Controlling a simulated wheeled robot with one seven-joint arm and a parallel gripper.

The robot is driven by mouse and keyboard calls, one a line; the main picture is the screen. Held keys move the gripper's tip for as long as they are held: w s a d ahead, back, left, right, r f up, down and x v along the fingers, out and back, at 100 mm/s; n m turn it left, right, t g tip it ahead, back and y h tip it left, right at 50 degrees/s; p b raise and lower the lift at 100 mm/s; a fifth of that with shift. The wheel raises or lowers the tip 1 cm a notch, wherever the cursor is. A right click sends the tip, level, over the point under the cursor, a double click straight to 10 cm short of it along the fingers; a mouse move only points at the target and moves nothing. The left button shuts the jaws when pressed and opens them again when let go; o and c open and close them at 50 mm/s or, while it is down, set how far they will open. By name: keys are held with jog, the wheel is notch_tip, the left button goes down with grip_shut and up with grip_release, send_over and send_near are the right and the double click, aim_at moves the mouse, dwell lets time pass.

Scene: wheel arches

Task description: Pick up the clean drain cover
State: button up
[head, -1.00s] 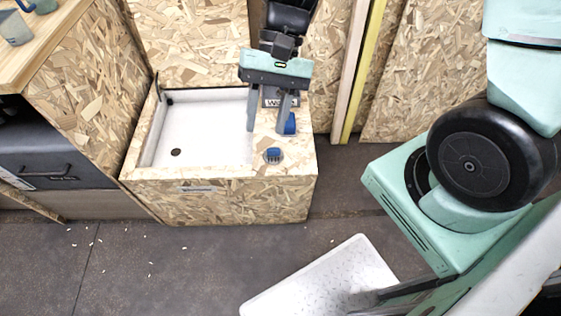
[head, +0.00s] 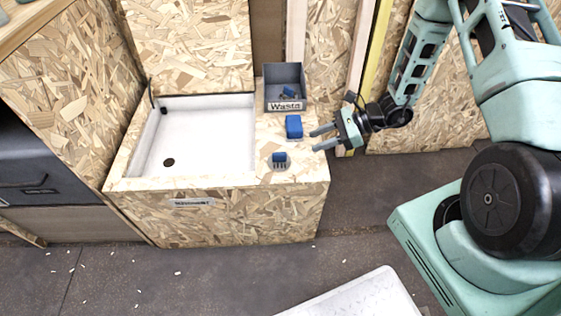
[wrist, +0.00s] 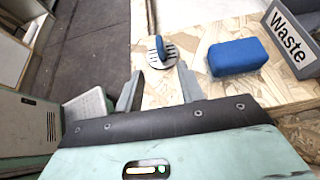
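The drain cover (head: 279,161) is a round, slotted grey disc with a blue grip on top. It lies on the chipboard top right of the white basin, near the front edge. It also shows in the wrist view (wrist: 160,54), ahead of and between my fingertips. My gripper (head: 317,140) is open and empty at the right edge of the chipboard top, pointing left, apart from the cover. Both fingers show apart in the wrist view (wrist: 158,80). Whether the cover is clean is too small to tell.
A blue block (head: 294,127) lies behind the cover, in front of a grey bin (head: 284,105) labelled "Waste" with blue and grey pieces inside. The white basin (head: 205,130) has a dark drain hole (head: 169,162). A white board (head: 365,296) is on the floor.

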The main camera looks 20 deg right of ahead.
aim_at(282, 153)
jog(key=b+x, duration=0.2)
jog(key=x, duration=1.1)
jog(key=shift+r, duration=0.2)
grip_shut()
